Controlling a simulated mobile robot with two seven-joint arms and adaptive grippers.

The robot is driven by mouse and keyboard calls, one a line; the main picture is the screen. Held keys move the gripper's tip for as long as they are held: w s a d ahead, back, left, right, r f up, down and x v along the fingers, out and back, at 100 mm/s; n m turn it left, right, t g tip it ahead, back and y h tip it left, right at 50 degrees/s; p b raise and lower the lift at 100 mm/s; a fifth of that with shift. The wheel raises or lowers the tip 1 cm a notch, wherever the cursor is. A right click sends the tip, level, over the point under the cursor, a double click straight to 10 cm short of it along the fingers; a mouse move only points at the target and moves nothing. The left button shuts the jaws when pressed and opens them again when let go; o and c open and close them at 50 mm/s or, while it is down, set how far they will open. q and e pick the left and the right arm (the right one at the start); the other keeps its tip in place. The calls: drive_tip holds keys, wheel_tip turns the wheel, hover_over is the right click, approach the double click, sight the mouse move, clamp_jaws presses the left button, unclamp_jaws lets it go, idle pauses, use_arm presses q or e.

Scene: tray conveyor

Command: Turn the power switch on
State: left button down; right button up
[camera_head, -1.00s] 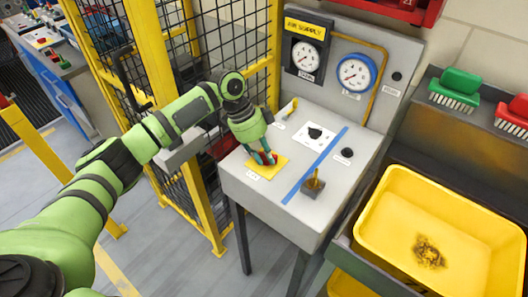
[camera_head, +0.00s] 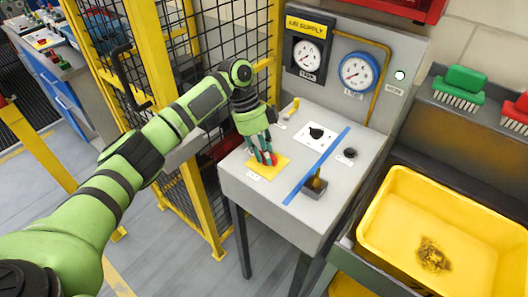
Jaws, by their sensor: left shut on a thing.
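The power switch looks to be a small red handle (camera_head: 272,158) on a yellow plate (camera_head: 255,168) at the left front of the grey console top. It is largely hidden by my left gripper (camera_head: 265,157), which points down over the plate with its fingers around the red handle, shut on it. The exact angle of the handle cannot be read. A round lamp (camera_head: 400,76) on the upright panel is lit pale white. My right gripper is out of view.
The console top also carries a black knob (camera_head: 317,133), a black button (camera_head: 350,153), a yellow-tipped lever (camera_head: 295,104) and a boxed yellow lever (camera_head: 316,183). Two gauges stand behind. A yellow bin (camera_head: 390,240) is at the right and a yellow mesh fence (camera_head: 222,100) at the left.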

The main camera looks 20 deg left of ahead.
use_arm(q)
drive_tip(key=shift+d, duration=0.1)
drive_tip(key=c, duration=1)
unclamp_jaws()
drive_tip(key=shift+s, duration=0.1)
drive_tip(key=shift+c, duration=0.2)
drive_tip(key=v, duration=1.2)
